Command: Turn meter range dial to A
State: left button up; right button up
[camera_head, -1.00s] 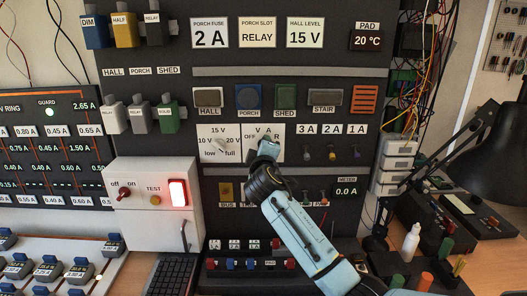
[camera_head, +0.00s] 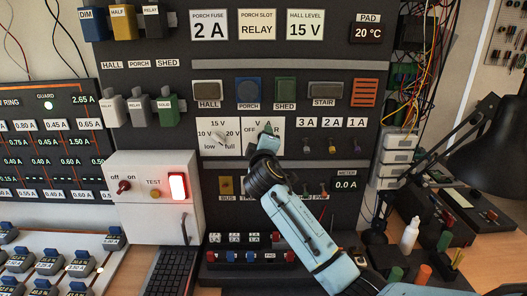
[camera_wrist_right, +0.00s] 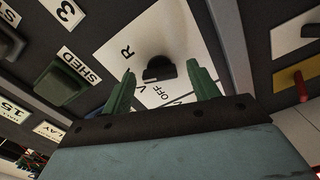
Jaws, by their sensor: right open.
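The meter range dial is a black knob (camera_wrist_right: 160,69) on a white plate with the marks R, OFF and V in the right wrist view. I cannot tell which mark it points at. In the head view the plate (camera_head: 250,129) is mostly covered by my right gripper (camera_head: 267,134), and the knob is hidden. In the wrist view my right gripper (camera_wrist_right: 160,72) is open, with a green finger on each side of the knob. Gaps show between knob and fingers. The meter display (camera_head: 345,185) reads 0.0 A. My left gripper is not in view.
A second dial plate (camera_head: 218,139) with a light knob sits just left of the meter plate. The SHED switch (camera_head: 285,91) is above, and small toggles (camera_head: 332,147) are to the right. A box with a lit red switch (camera_head: 178,186) stands lower left.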

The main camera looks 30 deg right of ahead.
jog(key=v, duration=1.3)
jog(key=shift+f, duration=0.1)
